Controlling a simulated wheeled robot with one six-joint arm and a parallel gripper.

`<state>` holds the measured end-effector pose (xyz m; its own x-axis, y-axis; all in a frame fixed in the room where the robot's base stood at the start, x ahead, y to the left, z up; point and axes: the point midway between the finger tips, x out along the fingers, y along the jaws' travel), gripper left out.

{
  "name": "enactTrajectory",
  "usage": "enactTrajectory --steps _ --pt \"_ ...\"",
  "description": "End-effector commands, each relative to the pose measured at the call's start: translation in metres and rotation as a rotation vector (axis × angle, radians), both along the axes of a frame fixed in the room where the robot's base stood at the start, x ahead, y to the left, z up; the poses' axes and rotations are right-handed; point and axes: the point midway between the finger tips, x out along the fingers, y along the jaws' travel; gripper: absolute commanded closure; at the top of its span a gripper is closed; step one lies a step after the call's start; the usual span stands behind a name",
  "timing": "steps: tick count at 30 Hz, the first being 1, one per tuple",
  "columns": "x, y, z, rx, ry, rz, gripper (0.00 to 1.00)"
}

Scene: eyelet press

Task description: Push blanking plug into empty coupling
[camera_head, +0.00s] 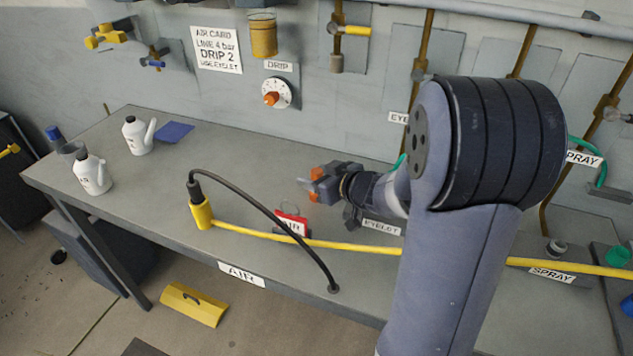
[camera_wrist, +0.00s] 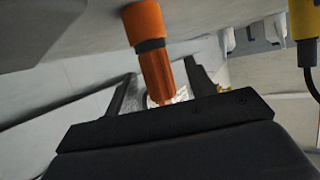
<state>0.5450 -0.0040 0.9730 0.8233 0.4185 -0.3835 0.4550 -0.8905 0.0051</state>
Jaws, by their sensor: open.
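My gripper (camera_head: 308,187) reaches left over the bench, and its open fingers also show in the wrist view (camera_wrist: 160,70). An orange piece with a black band (camera_wrist: 150,50) stands between the fingers in the wrist view. I cannot tell whether it is the blanking plug or whether the fingers touch it. Orange also shows at the gripper in the head view. A yellow fitting (camera_head: 201,213) with a black hose stands on the bench at left, and also shows in the wrist view (camera_wrist: 305,20). Which coupling is empty is not clear, and my arm hides part of the bench.
A yellow line (camera_head: 270,236) runs along the bench (camera_head: 150,217). A red tag (camera_head: 292,222) stands below my gripper. A small dark-and-grey fitting (camera_head: 557,247) is at right. The left bench middle is clear.

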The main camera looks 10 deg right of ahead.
Motion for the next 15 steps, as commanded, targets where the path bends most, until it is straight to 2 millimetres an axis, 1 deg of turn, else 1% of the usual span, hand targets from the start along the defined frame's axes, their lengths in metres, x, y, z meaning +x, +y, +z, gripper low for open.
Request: enactTrajectory --steps 2,8,15 --pt "0.0027 0.0016 -0.0011 0.000 0.000 0.000 0.48" --pt "0.0027 0.0012 -0.0007 0.000 -0.001 -0.001 0.49" --pt "0.0025 0.0011 -0.0007 0.000 -0.001 -0.001 0.68"
